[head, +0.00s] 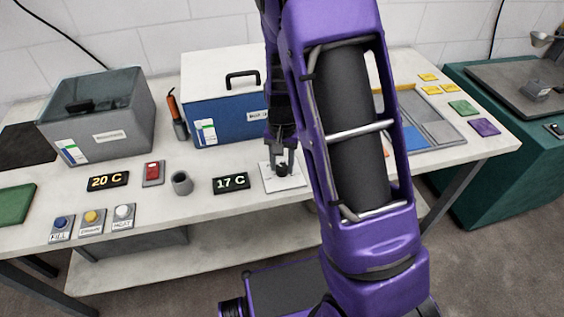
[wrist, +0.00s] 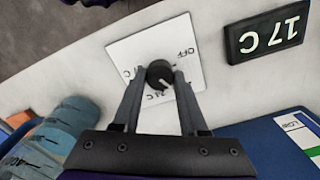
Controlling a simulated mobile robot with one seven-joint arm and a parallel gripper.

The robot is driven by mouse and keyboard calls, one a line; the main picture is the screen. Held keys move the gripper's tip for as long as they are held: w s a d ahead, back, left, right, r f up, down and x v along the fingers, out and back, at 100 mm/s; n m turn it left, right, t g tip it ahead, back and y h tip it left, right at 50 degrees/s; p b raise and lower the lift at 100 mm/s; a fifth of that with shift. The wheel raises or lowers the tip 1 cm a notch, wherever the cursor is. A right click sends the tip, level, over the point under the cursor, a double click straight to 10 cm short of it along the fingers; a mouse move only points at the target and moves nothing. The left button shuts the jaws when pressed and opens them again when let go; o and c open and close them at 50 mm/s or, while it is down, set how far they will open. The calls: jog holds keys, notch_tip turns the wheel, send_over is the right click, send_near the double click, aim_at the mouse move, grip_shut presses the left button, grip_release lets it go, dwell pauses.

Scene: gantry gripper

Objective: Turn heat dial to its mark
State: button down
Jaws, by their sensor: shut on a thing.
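The heat dial is a round black knob (wrist: 158,71) on a white square plate (wrist: 126,49) on the table. It also shows in the head view as a dark knob (head: 282,170) on its plate (head: 291,184). My gripper (wrist: 160,77) points down at it, with one finger on each side of the knob, shut on it. The plate carries "OFF" on the right and a "24 C" marking below the knob, partly covered. A light pointer line shows on the knob's lower side, but its exact aim is hard to tell.
A display reading 17 C (head: 231,183) lies beside the plate. A grey cup (head: 182,183), a 20 C display (head: 108,181) and a red switch (head: 153,173) are further left. A blue cooler (head: 232,125) stands behind; a sectioned tray (head: 437,128) is at right.

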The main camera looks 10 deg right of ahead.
aim_at(282, 167)
dwell(0.4)
jog(key=shift+c, duration=2.2)
grip_release()
jog(key=shift+r, duration=0.1)
notch_tip(282, 167, up, 17)
jog(key=p, duration=0.2)
jog(key=shift+r, duration=0.1)
